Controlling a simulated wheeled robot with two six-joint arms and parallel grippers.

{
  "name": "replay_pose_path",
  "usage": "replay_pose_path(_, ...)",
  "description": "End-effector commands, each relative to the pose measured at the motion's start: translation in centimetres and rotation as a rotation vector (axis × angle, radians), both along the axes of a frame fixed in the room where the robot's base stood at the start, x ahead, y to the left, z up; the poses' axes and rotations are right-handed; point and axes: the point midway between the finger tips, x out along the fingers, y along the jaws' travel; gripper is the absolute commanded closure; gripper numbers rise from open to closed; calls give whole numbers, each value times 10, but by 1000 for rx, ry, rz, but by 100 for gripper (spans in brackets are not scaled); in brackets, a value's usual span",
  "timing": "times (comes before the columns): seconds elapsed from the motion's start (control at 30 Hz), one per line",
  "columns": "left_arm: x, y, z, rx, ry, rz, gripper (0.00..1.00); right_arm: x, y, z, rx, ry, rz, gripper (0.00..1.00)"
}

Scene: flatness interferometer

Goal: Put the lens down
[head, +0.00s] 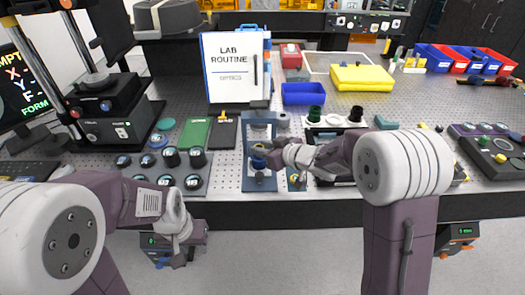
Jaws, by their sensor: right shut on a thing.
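My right gripper (270,158) reaches in from the right to the blue-grey upright stand (259,183) near the table's front edge. It is shut on a small round piece, which I take to be the lens (257,162). The lens is dark with some blue and is partly hidden by the fingers. It is at the stand's lower part; I cannot tell whether it touches the stand. My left gripper (178,262) hangs low in front of the table edge, away from the stand. Its fingers are too small and covered to read.
A grey tray (150,183) with several dark round lenses lies left of the stand. A green plate (195,133) and a dark plate (223,132) lie behind it. The lab routine board (235,75) stands behind. A blue bin (303,94) and a yellow case (362,77) are at the back.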

Motion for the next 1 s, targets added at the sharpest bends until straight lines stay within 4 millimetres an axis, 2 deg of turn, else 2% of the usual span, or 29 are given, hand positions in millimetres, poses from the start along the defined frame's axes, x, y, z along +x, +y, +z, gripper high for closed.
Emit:
replay_pose_path(0.57,0,0,-8,0,0,0,64,-3,-1,-22,-12,20,1,100)
replay_pose_path(0.6,0,0,-8,0,0,0,64,-3,-1,-22,-13,19,2,68)
replay_pose_path(0.67,0,0,-8,0,0,0,64,-3,-1,-22,-13,19,3,52)
replay_pose_path(0.83,0,0,-5,0,0,0,64,-3,-1,-18,-14,19,4,49)
replay_pose_path(0.93,0,0,4,0,0,0,64,-3,-1,-4,-13,16,3,49)
replay_pose_path(1.0,0,0,3,0,0,0,64,-12,-11,-1,-13,17,-2,49)
